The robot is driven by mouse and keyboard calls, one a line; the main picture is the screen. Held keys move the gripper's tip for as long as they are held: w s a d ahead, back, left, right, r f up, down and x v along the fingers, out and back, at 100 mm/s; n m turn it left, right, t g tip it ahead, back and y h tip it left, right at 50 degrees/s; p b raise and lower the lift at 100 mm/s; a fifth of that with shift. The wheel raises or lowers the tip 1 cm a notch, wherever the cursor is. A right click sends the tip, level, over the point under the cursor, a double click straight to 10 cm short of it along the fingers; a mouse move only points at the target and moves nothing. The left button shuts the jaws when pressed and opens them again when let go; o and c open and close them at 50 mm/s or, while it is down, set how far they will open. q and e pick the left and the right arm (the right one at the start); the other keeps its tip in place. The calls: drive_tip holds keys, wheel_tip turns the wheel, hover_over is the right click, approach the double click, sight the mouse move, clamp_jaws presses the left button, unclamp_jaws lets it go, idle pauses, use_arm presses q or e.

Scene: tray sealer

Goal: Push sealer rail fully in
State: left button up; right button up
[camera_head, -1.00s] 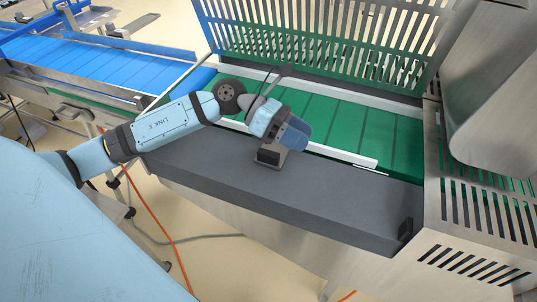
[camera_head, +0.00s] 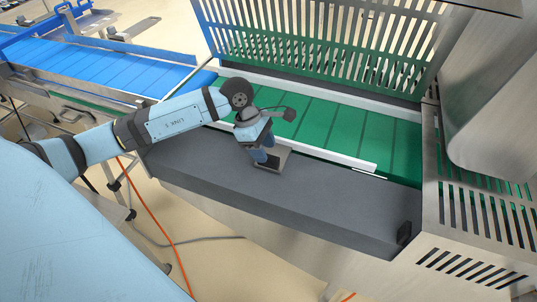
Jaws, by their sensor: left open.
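A white rail (camera_head: 325,151) runs along the near edge of the green belt, and its right end stops short of the steel housing. A second white rail (camera_head: 330,98) runs along the belt's far edge. I cannot tell for sure which is the sealer rail. A small grey bracket (camera_head: 280,160) stands on the dark grey ledge in front of the near rail. My left gripper (camera_head: 264,163) is open, pointing down at the bracket's left side and partly hiding it. Whether they touch is unclear. My right gripper is not in view.
The green belt (camera_head: 340,130) lies behind the ledge, under a raised slotted guard (camera_head: 320,45). A steel housing (camera_head: 475,190) closes the right side. The dark grey ledge (camera_head: 340,205) is clear to the right of the bracket. A blue conveyor (camera_head: 100,70) is at the left.

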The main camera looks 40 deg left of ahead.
sight(269, 156)
use_arm(q)
drive_tip(key=shift+x, duration=1.85)
drive_tip(key=shift+w, duration=0.1)
clamp_jaws()
